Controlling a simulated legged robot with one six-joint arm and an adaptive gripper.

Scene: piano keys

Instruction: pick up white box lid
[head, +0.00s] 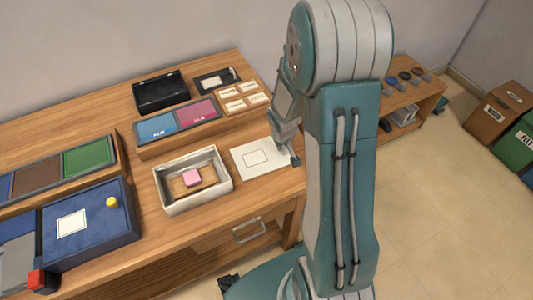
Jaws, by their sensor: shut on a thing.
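The white box lid (251,168) is a flat white panel with a dark rectangular outline on it. It is on or just above the wooden table, right of the open white box; I cannot tell whether it is lifted. My gripper (293,160) is at the lid's right edge, pointing down, and is shut on it. The fingers are small and partly hidden by my arm. The white box (206,204) is open and holds a pink block (192,177) on a brown base.
Behind the lid stand a tray with blue and pink panels (157,129), a card tray (241,97) and a black box (160,91). A blue box (103,228) with a yellow knob is at left. A drawer handle (249,231) sticks out below the table's front edge.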

